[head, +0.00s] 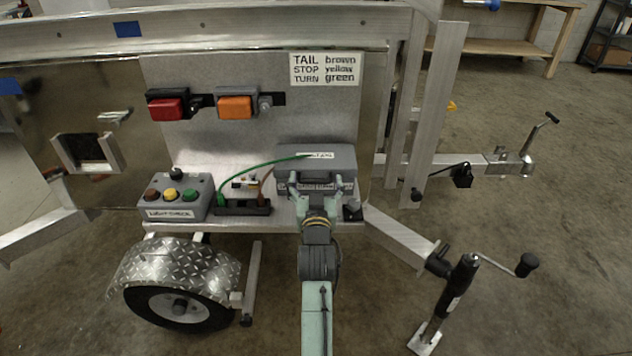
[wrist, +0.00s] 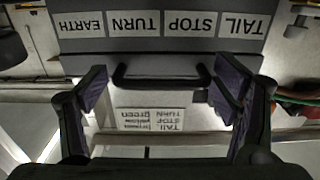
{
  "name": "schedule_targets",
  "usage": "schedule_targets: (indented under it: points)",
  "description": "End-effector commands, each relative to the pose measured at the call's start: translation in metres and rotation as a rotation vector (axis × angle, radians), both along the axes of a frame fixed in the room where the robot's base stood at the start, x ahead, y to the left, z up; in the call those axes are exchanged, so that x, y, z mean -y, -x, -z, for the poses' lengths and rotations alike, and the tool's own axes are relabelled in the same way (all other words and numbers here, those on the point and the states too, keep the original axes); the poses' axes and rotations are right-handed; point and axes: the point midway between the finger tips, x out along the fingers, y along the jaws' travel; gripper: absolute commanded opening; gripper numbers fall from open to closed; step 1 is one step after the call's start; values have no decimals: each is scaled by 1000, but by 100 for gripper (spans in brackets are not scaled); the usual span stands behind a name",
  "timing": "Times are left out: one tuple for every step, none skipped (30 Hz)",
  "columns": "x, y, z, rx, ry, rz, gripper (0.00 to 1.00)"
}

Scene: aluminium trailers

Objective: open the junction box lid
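The grey junction box (head: 316,158) stands at the right of the trailer shelf, and its lid looks shut. In the wrist view the picture is upside down: the front of the junction box (wrist: 160,43) carries white labels reading EARTH, TURN, STOP and TAIL. A black bar handle (wrist: 160,82) shows below these labels. My gripper (head: 320,184) is open in front of the box; in the wrist view its two fingers (wrist: 163,80) are wide apart, one by each end of the handle. I cannot tell whether they touch it. My gripper hides part of the box front in the head view.
Left of the box are a small terminal block (head: 243,207) with green and red wires and a light-check box (head: 175,198) with coloured buttons. Red (head: 168,108) and orange (head: 237,106) lamps and a label sheet (head: 325,70) are on the panel behind.

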Motion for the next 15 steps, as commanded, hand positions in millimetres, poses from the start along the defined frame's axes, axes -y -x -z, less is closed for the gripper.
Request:
schedule_targets:
  points:
    - [0, 0, 0, 0, 0, 0, 78]
    - [0, 0, 0, 0, 0, 0, 76]
    - [0, 0, 0, 0, 0, 0, 74]
    - [0, 0, 0, 0, 0, 0, 72]
    - [0, 0, 0, 0, 0, 0, 70]
    - [0, 0, 0, 0, 0, 0, 67]
    - [0, 0, 0, 0, 0, 0, 65]
    - [0, 0, 0, 0, 0, 0, 63]
    - [0, 0, 0, 0, 0, 0, 60]
    - [0, 0, 0, 0, 0, 1, 58]
    - [0, 0, 0, 0, 1, 1, 56]
    - [0, 0, 0, 0, 1, 1, 54]
    - [0, 0, 0, 0, 1, 1, 52]
    - [0, 0, 0, 0, 1, 1, 50]
    - [0, 0, 0, 0, 1, 1, 47]
